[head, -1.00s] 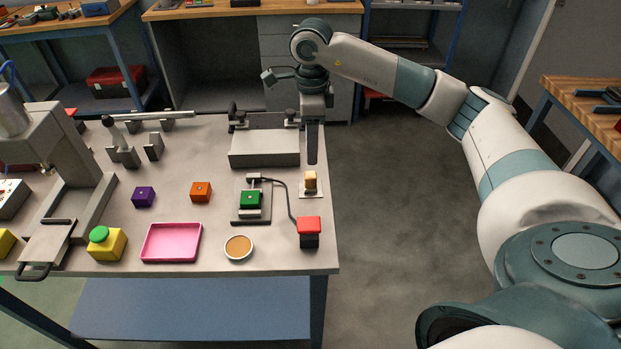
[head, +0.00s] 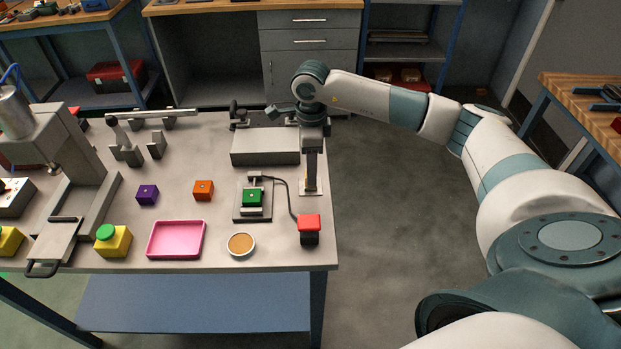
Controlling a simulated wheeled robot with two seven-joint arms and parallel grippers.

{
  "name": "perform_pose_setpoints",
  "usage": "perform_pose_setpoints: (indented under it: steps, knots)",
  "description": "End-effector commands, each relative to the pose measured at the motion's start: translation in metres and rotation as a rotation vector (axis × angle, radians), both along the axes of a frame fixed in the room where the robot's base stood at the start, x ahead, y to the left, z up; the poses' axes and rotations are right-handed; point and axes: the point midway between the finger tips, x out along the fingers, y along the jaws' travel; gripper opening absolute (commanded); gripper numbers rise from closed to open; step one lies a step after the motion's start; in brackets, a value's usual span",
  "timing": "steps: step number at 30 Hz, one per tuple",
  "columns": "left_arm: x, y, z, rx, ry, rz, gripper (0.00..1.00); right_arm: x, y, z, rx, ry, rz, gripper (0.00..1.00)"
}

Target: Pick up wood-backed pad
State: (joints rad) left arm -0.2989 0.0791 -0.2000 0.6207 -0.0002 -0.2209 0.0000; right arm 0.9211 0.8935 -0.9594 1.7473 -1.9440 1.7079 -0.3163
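The wood-backed pad (head: 305,184), a small tan block, stands on a thin pale plate (head: 319,191) near the right edge of the cart top. It is mostly hidden behind the fingers of my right gripper (head: 311,184). The gripper points straight down with its fingertips at the pad. I see the fingers edge-on, so the gap between them and any grip on the pad cannot be told. My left gripper is not in view.
A red-topped black block (head: 309,229) and a green block in a fixture (head: 252,198), with a cable, stand close by. A grey block (head: 265,146) lies behind. A pink tray (head: 176,240) and a round dish (head: 240,244) sit at the front. Floor is open right of the cart.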

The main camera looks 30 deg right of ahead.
Motion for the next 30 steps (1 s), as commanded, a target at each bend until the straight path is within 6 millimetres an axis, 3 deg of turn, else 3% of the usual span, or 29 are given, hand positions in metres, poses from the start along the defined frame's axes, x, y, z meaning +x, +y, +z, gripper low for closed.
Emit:
perform_pose_setpoints:
  steps: [6,12,28,30]
  knots:
    - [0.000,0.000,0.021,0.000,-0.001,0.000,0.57,0.000,0.001,-0.019,0.000,0.004,-0.002,0.50]
    - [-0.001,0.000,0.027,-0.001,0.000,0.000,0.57,0.001,0.001,-0.042,0.002,0.003,-0.001,0.50]
    - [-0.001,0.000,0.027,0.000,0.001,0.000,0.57,0.001,0.001,-0.045,0.000,0.000,0.000,0.50]
    - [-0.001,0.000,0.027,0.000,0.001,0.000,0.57,0.001,0.001,-0.045,0.000,0.000,0.000,0.33]
